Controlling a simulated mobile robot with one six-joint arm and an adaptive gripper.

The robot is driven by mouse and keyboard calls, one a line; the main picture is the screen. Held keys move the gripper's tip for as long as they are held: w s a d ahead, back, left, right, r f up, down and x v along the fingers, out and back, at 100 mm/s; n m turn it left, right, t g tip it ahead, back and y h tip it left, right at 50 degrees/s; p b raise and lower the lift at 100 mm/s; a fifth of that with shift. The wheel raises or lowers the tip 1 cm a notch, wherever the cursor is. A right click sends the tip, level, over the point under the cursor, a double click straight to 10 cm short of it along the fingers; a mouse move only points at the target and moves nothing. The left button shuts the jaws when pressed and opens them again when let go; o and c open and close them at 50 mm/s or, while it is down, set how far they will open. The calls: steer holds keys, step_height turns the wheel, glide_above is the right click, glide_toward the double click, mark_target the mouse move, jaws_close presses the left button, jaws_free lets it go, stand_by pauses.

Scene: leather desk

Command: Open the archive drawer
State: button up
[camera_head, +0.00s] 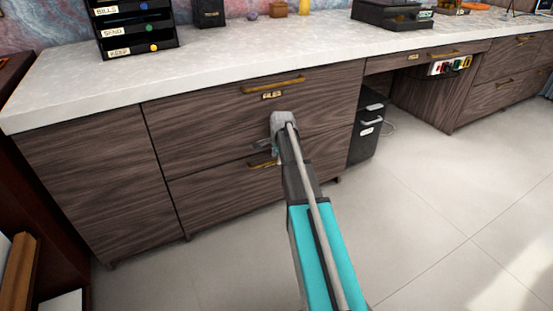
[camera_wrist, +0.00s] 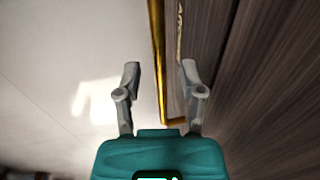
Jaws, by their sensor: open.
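The lower drawer (camera_head: 215,195) has dark wood-grain and a brass handle (camera_head: 262,163). It looks shut, flush with the cabinet front. My gripper (camera_head: 264,150) is in front of it, close to the handle, and hides part of the handle and any label there. In the wrist view my gripper (camera_wrist: 160,80) is open and empty, and the brass handle (camera_wrist: 156,50) runs between its two fingers in the picture. Whether a finger touches it I cannot tell. A brass label (camera_wrist: 180,30) is beside the handle; its words are unreadable.
Above is a shut drawer (camera_head: 210,120) labelled FILES, with its own brass handle (camera_head: 273,85). A pale stone desktop (camera_head: 215,75) overhangs the front. The pale floor (camera_head: 410,210) ahead of the drawers is clear.

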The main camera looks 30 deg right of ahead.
steer(key=shift+c, duration=0.3)
jaws_close()
steer(key=shift+a, duration=0.1)
steer(key=shift+s, duration=0.1)
